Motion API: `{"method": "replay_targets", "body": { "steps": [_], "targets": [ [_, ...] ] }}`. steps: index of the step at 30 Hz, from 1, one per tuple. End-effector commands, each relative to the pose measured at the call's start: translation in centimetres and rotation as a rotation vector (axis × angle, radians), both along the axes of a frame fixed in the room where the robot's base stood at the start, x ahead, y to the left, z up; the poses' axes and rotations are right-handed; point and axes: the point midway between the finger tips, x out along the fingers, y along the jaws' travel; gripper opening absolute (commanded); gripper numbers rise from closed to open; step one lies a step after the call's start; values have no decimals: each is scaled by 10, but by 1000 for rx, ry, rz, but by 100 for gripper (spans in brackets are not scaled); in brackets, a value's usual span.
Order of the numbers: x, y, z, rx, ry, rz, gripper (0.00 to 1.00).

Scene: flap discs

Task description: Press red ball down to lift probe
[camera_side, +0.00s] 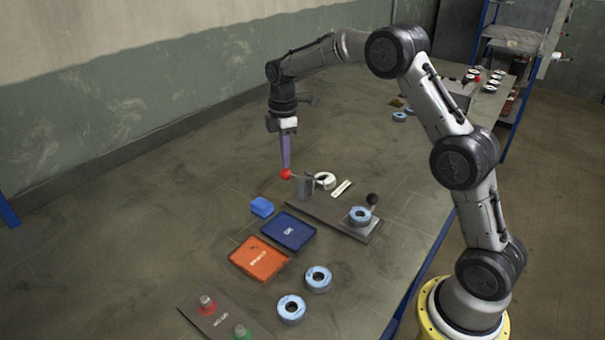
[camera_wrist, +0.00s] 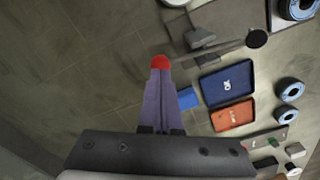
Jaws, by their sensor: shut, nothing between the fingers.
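The red ball (camera_side: 285,174) is at the left end of a lever on the grey gauge fixture (camera_side: 325,212). It also shows in the wrist view (camera_wrist: 160,61). My gripper (camera_side: 286,167) is shut and empty, pointing down, its purple fingers directly over the ball. The tips (camera_wrist: 160,72) appear to touch it, but I cannot tell how hard they press. In the wrist view the lever rod runs from near the red ball to a black ball (camera_wrist: 257,39). A blue flap disc (camera_side: 360,216) lies at the fixture's right end. I cannot make out the probe tip or its height clearly.
A blue block (camera_side: 262,207), a dark blue tray (camera_side: 288,231) and an orange tray (camera_side: 259,258) lie in front of the fixture. Two flap discs (camera_side: 318,278) and a button panel (camera_side: 222,322) are nearer. A white ring (camera_side: 325,181) stands behind. The table's left side is clear.

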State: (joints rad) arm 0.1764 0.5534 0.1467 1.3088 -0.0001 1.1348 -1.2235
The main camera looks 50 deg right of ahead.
Motion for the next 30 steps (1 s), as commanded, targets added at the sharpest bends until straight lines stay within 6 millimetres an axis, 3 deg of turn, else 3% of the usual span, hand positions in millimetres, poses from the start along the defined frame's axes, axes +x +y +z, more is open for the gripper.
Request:
{"method": "replay_targets", "body": {
  "steps": [21, 30],
  "targets": [
    [1, 0, 78, 0, -4, 0, 0],
    [0, 0, 87, 0, -1, 0, 0]
  ]
}}
